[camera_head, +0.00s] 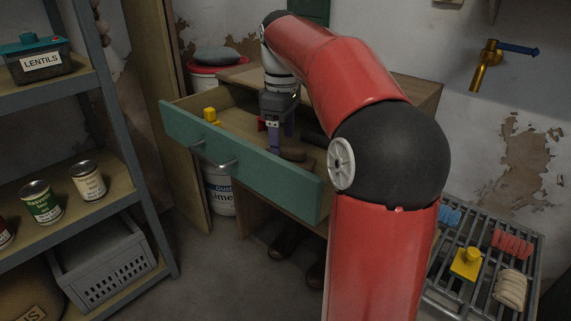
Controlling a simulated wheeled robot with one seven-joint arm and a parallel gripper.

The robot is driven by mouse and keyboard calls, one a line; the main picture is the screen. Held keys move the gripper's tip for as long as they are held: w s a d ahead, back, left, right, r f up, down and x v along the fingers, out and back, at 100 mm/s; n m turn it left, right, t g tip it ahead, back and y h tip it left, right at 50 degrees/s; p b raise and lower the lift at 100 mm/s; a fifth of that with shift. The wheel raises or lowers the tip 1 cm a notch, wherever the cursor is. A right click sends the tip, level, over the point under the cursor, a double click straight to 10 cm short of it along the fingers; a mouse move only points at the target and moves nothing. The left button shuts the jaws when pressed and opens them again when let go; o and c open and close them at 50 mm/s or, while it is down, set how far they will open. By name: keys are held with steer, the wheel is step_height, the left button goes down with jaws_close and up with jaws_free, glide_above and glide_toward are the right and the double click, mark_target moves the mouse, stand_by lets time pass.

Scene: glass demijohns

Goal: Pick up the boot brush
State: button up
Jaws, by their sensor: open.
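My gripper (280,138) points down into the open green-fronted drawer (240,158), its purple-grey fingers low inside. A brown rounded thing (294,154) lies in the drawer just below and right of the fingertips. It may be the boot brush, but its bristles do not show. Its near side is hidden by the drawer front, and I cannot tell whether the fingers touch it. A darker long thing (314,135) lies behind it, partly covered by my arm. The gripper is open.
The drawer also holds a yellow thing (211,115) at left and a red thing (262,122) behind the gripper. The drawer front is a raised edge. Shelves (130,140) stand left. A metal rack (480,293) with several small things stands right. Dark boots (284,243) stand below.

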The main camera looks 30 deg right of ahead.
mark_target(283, 146)
steer(key=f, duration=0.3)
steer(key=f+b, duration=0.1)
steer(key=f, duration=0.1)
steer(key=shift+s+f, duration=0.1)
steer(key=shift+s, duration=0.15)
steer(key=c, duration=1.2)
step_height(283, 146, up, 20)
steer(key=p, duration=0.6)
